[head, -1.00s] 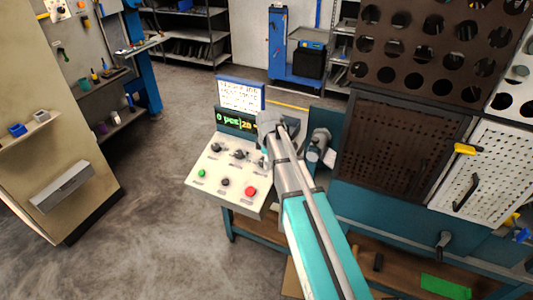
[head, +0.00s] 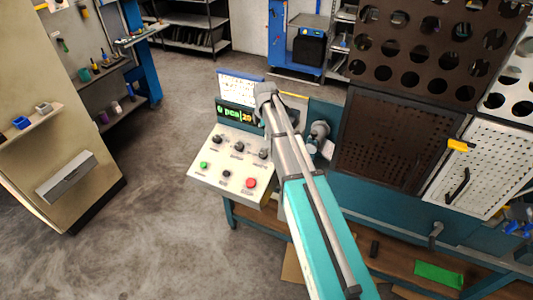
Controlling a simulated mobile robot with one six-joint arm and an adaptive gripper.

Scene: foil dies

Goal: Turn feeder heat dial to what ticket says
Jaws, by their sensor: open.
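The control panel (head: 213,184) is a cream sloped box in the middle of the head view. Its upper row has black knobs: a left one (head: 217,139), a middle one (head: 239,146) and a right one (head: 263,154), close beside my arm. I cannot tell which is the heat dial. Below are a green button (head: 204,165), a small black knob (head: 227,174) and a red button (head: 251,183). A dark display (head: 234,114) shows "pcs|20", partly covered by my arm. The ticket-like white sheet (head: 240,89) above it is too small to read. My gripper is hidden behind my arm.
A teal machine with a brown perforated door (head: 395,145) and a white perforated panel (head: 480,165) stands right of my arm. A shelf unit (head: 62,160) stands at the left. The floor (head: 165,230) left of the panel is clear.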

